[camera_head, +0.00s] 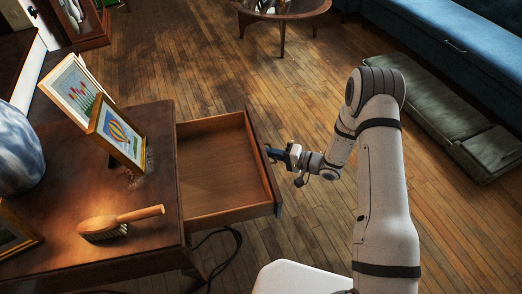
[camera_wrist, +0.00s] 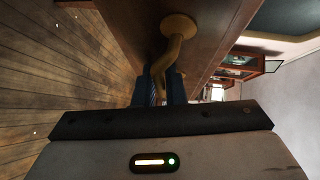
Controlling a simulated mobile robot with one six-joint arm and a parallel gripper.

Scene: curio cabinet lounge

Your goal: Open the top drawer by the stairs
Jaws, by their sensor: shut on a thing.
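The top drawer (camera_head: 222,170) of the wooden cabinet (camera_head: 160,215) is pulled out and its inside looks empty. My gripper (camera_head: 274,154) is at the outer side of the drawer front (camera_head: 263,160). In the wrist view my gripper (camera_wrist: 160,88) is shut on a curved brass-coloured handle (camera_wrist: 174,52), which is fixed to the drawer front (camera_wrist: 215,40). Part of the handle is hidden between the fingers. The stairs cannot be made out in either view.
A brush (camera_head: 120,221), picture frames (camera_head: 117,140) and a blue-white round object (camera_head: 18,152) are on the cabinet top. A dark cable (camera_head: 225,232) lies below the drawer. A folded grey mat (camera_head: 440,115) lies by the blue sofa (camera_head: 440,40). The wooden floor between is clear.

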